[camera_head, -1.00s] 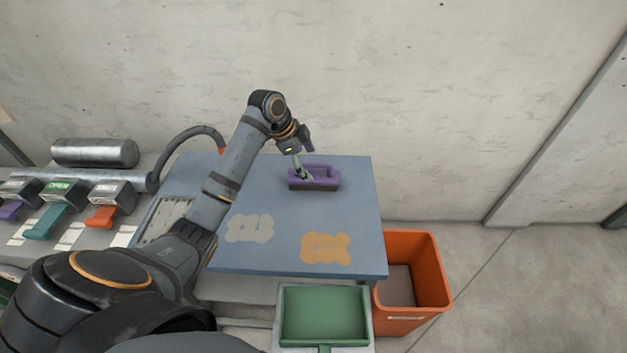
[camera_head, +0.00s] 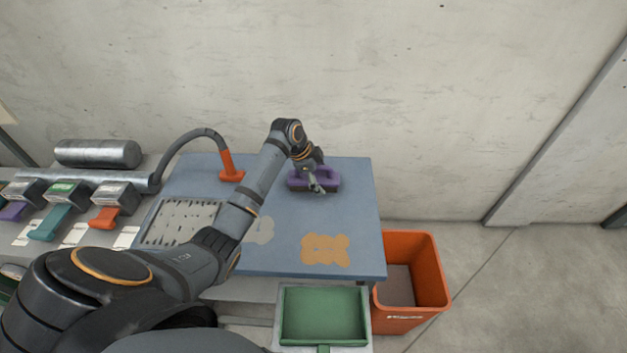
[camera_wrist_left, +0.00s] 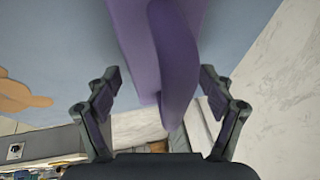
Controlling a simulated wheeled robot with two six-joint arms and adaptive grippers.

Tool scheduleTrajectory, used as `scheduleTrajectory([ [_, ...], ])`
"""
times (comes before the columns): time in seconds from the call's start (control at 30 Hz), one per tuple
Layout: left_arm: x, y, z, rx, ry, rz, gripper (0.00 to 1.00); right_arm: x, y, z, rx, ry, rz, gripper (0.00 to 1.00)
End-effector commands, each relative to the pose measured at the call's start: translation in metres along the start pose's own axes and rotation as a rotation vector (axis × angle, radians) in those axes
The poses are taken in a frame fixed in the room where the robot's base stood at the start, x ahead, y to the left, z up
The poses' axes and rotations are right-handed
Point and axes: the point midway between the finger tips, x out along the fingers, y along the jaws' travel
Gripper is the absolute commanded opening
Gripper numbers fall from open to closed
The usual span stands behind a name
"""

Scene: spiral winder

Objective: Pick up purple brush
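The purple brush (camera_head: 328,180) lies on the blue tabletop, near its back edge. My left gripper (camera_head: 318,184) is at the brush in the head view and hides part of it. In the left wrist view, the brush's purple handle (camera_wrist_left: 174,60) runs between the two spread fingers of my left gripper (camera_wrist_left: 156,88). A gap shows between each finger and the handle, so the gripper is open around it. My right gripper is not in view.
The blue table (camera_head: 285,262) has an orange patch (camera_head: 325,250) and a pale patch. An orange bin (camera_head: 430,285) stands right of it and a green tray (camera_head: 322,315) in front. A hose with an orange nozzle (camera_head: 228,168) is at the back left, near a slotted plate (camera_head: 182,222).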

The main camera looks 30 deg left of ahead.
Motion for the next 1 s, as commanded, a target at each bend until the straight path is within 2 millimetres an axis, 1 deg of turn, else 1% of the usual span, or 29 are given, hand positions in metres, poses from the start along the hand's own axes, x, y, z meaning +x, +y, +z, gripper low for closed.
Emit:
scheduleTrajectory([
  [0.03, 0.000, 0.000, 0.000, 0.000, 0.000, 0.000, 0.71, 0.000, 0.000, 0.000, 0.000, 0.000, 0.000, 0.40],
  [0.07, 0.000, 0.000, 0.000, 0.000, 0.000, 0.000, 0.67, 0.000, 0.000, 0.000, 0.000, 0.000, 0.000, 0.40],
  [0.4, 0.000, 0.000, 0.000, 0.000, 0.000, 0.000, 0.20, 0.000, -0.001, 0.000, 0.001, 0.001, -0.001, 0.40],
  [0.67, -0.002, -0.001, -0.001, 0.000, 0.001, -0.002, 0.20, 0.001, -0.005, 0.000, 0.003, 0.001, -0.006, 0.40],
  [0.77, -0.007, -0.003, -0.003, 0.001, 0.001, -0.003, 0.20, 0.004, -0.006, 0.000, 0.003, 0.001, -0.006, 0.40],
  [0.87, -0.020, -0.006, -0.009, 0.002, 0.002, -0.006, 0.20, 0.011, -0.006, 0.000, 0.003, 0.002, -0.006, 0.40],
  [0.9, -0.027, -0.008, -0.011, 0.003, 0.002, -0.007, 0.20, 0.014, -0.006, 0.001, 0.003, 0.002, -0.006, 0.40],
  [0.97, -0.041, 0.001, -0.017, 0.004, 0.001, -0.004, 0.20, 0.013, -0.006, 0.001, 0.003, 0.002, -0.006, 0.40],
  [1.0, -0.052, 0.008, -0.021, 0.006, 0.000, -0.006, 0.20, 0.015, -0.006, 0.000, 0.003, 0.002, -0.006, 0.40],
])
